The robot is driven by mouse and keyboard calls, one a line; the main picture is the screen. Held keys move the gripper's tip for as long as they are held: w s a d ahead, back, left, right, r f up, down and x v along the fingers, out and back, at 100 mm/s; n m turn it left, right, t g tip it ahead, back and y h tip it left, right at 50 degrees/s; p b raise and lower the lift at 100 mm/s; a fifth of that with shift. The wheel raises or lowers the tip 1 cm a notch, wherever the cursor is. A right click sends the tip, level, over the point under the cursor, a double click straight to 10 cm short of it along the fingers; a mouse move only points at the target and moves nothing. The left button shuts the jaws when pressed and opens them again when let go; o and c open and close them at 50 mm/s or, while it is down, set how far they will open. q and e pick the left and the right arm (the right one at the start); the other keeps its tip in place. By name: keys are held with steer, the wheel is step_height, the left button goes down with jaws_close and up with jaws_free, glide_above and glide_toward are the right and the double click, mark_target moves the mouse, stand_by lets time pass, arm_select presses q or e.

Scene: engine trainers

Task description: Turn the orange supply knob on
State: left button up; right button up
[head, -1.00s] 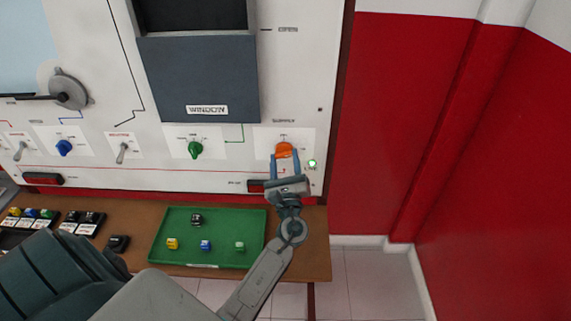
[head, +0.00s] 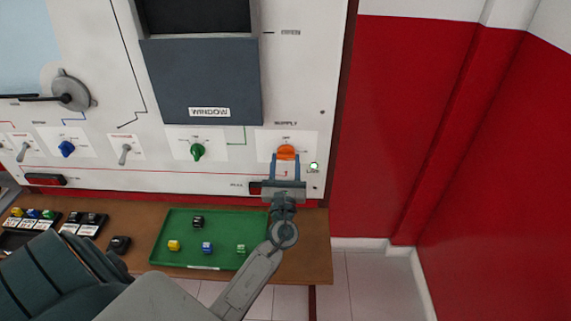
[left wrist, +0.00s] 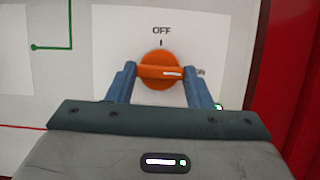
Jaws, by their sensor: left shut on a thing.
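The orange supply knob (head: 286,152) is on the white panel at the lower right, under the word SUPPLY. In the left wrist view the knob (left wrist: 160,71) has its grip bar lying level, with a white mark on its right half. OFF is printed above it, and a label at its right is partly hidden by a finger. My left gripper (head: 286,160) comes from below and is shut on the knob's bar, one blue finger at each end. My right gripper is not in view.
A small lit lamp (head: 314,166) sits right of the knob. A green knob (head: 197,152) and toggle switches are to the left. A green tray (head: 165,255) with several small cubes stands on the brown bench (head: 318,250) below. A red wall (head: 410,110) is at the right.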

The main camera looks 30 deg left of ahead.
arm_select(q)
steer(key=shift+r, duration=0.2)
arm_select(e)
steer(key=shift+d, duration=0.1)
arm_select(q)
steer(key=o, duration=1)
steer(key=shift+f, duration=0.15)
steer(key=b+v, duration=0.5)
steer(key=v, duration=0.5)
steer(key=shift+s+d+f, duration=0.1)
steer(key=shift+s+d, duration=0.15)
steer(key=shift+s, duration=0.05)
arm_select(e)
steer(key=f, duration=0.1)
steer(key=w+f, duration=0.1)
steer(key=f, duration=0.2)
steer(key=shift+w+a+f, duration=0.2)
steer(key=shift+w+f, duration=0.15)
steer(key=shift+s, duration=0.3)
arm_select(q)
steer(key=shift+f, duration=0.1)
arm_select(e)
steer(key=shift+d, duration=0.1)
